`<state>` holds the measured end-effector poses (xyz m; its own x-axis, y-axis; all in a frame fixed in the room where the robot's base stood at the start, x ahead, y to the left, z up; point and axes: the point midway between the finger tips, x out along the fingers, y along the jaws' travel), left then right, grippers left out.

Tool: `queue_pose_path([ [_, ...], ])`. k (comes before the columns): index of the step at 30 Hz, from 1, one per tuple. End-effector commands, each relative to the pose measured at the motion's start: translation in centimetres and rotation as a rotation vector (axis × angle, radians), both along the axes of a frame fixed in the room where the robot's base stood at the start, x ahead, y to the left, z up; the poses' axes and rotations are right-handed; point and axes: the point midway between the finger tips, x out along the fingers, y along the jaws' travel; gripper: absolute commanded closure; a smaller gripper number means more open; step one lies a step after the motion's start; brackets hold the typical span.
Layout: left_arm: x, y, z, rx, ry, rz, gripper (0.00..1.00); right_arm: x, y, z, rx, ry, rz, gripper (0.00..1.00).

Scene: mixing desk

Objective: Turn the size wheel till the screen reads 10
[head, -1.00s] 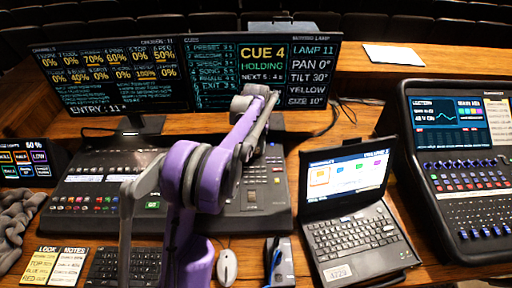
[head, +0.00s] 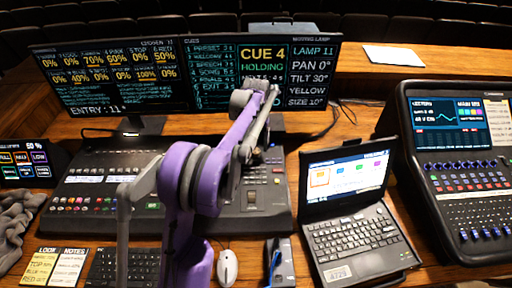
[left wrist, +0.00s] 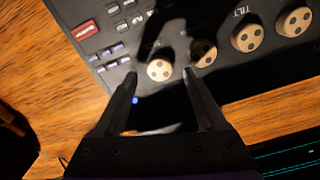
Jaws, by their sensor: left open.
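The moving-lamp screen (head: 313,75) in the head view reads lamp 11, pan 0°, tilt 30°, yellow, size 10°. The lighting console (head: 275,222) stands below it, and my left arm crosses in front. In the left wrist view, a pale round wheel (left wrist: 160,70) on the console sits between and just ahead of the fingertips of my left gripper (left wrist: 159,75). The gripper is open and holds nothing. Several other wheels continue to the upper right, one near a TILT label (left wrist: 241,12). My right gripper is in neither view.
A cue screen (head: 262,60) and a channel monitor (head: 100,80) stand behind the console. A laptop (head: 350,230) and a sound desk (head: 465,180) lie to the right. A mouse (head: 228,267) and keyboard (head: 120,267) are in front. Bare wood shows beside the console (left wrist: 40,60).

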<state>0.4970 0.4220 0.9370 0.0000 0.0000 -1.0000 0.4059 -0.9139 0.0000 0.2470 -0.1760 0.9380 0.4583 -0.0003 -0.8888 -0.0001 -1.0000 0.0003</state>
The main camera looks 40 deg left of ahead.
Motion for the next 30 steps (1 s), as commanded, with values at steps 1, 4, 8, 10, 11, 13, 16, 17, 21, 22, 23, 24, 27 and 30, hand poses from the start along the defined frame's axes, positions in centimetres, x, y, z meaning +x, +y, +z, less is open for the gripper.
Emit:
queue_pose_path([
  [1, 0.0, 0.0, 1.1, 0.0, 0.0, 0.0, 0.27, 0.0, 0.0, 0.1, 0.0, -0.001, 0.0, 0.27],
  [4, 0.0, 0.0, 3.3, 0.0, 0.0, 0.001, 0.27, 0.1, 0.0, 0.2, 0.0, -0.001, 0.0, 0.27],
  [8, 0.0, 0.0, 5.8, 0.0, 0.0, 0.0, 0.27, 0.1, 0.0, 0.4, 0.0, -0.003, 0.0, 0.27],
  [10, 0.0, 0.0, 6.9, 0.0, 0.0, 0.0, 0.27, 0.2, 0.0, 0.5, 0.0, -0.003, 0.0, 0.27],
  [11, 0.0, 0.0, 7.3, 0.0, 0.0, 0.0, 0.27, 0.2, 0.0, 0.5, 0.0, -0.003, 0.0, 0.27],
  [13, 0.0, 0.0, 8.0, 0.0, 0.0, 0.0, 0.27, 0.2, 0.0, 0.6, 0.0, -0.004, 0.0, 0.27],
  [16, 0.0, 0.0, 8.6, 0.0, 0.0, 0.0, 0.27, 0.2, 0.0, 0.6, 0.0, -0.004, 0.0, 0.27],
  [17, 0.0, 0.0, 8.7, 0.0, 0.0, 0.0, 0.27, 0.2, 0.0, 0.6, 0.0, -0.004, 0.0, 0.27],
  [21, 0.0, 0.0, 8.8, 0.0, 0.0, 0.0, 0.27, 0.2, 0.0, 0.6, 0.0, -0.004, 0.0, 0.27],
  [22, 0.0, 0.0, 8.8, 0.0, 0.0, 0.0, 0.27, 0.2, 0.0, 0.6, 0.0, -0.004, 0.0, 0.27],
  [23, 0.0, 0.0, 8.8, 0.0, 0.0, 0.0, 0.27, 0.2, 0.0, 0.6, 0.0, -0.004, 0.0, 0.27],
  [24, 0.0, 0.0, 8.8, 0.0, 0.0, 0.0, 0.27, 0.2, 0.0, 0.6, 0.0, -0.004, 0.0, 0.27],
  [27, 0.0, 0.0, 8.7, 0.0, 0.0, 0.0, 0.27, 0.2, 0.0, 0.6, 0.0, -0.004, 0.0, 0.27],
  [30, 0.0, 0.0, 8.7, 0.0, 0.0, 0.0, 0.27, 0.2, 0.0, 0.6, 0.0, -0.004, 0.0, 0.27],
])
